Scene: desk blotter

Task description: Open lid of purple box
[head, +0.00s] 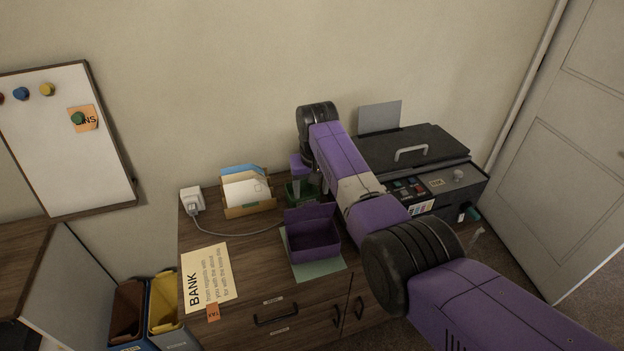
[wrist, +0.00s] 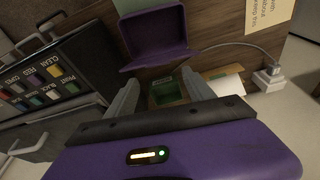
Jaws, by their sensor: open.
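The purple box (head: 313,243) stands on the desk on a pale green sheet. Its lid (head: 309,212) is raised at the back, and the dark inside shows from above. In the wrist view the open box (wrist: 155,28) is at the top, with the lid (wrist: 160,59) tilted up on the near side. My gripper (wrist: 160,94) is open, with its two fingers apart and nothing seen between them. It is behind the box, apart from the lid, above a small green container (wrist: 165,92). In the head view my arm partly hides the fingers.
A letter holder (head: 249,211) with envelopes stands to the left, near a white plug (head: 191,201) with a grey cord. A black printer (head: 415,160) stands to the right. A BANK sheet (head: 206,277) lies at the desk's front left. Bare desk lies between the sheet and the box.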

